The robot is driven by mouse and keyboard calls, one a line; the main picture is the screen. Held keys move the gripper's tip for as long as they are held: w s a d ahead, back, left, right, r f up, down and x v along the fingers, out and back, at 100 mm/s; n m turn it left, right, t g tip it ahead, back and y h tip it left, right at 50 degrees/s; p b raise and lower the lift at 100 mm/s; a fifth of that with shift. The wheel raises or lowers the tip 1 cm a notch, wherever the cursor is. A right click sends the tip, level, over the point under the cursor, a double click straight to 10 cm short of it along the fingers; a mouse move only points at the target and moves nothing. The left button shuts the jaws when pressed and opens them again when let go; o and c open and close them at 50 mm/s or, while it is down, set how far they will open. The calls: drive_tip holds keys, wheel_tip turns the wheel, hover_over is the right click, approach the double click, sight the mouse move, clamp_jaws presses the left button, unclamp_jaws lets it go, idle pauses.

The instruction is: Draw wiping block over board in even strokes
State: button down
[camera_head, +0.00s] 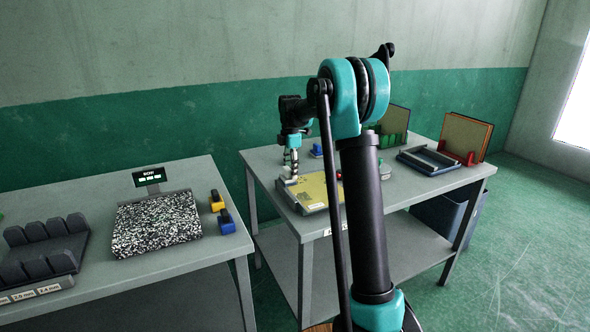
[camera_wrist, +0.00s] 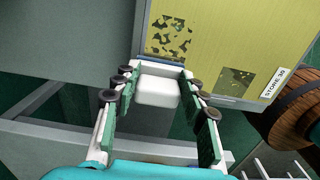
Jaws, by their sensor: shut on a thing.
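The yellow board (camera_head: 316,190) lies in a shallow frame on the right-hand table, partly hidden behind my arm. The block is at the board's edge, near the larger patch. I cannot tell whether it touches the board.
A grey tray (camera_head: 428,160), a green rack (camera_head: 388,139) and a red rack with upright boards (camera_head: 466,137) stand behind on the same table. A blue bin (camera_head: 440,213) is beneath. The left table holds a speckled pad (camera_head: 156,224), a small display (camera_head: 148,177) and a dark slotted rack (camera_head: 42,250).

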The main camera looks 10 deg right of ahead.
drive_tip(key=shift+s+a, duration=0.3)
drive_tip(key=shift+a, duration=0.6)
drive_tip(key=shift+w+d, duration=0.2)
drive_tip(key=shift+d, duration=0.45)
drive_tip(key=shift+w+d, duration=0.25)
drive_tip(key=shift+d, duration=0.45)
drive_tip(key=shift+w+d, duration=0.2)
drive_tip(key=shift+d, duration=0.45)
drive_tip(key=shift+w+d+r, duration=0.1)
drive_tip(key=shift+w+d, duration=0.25)
drive_tip(key=shift+d, duration=0.65)
drive_tip(key=shift+w+d+f, duration=0.1)
drive_tip(key=shift+w+d, duration=0.2)
drive_tip(key=shift+d, duration=0.75)
drive_tip(key=shift+w+d+r, duration=0.1)
drive_tip(key=shift+w+d, duration=0.25)
drive_tip(key=shift+d, duration=0.65)
drive_tip(key=shift+w+d, duration=0.3)
drive_tip(key=shift+d, duration=0.55)
drive_tip(key=shift+w+d, duration=0.25)
drive_tip(key=shift+d, duration=0.55)
drive_tip(key=shift+w+d, duration=0.3)
drive_tip(key=shift+d, duration=0.55)
drive_tip(key=shift+w+d, duration=0.25)
drive_tip(key=shift+d, duration=0.6)
drive_tip(key=shift+r, duration=3)
drive_tip(key=shift+r, duration=0.1)
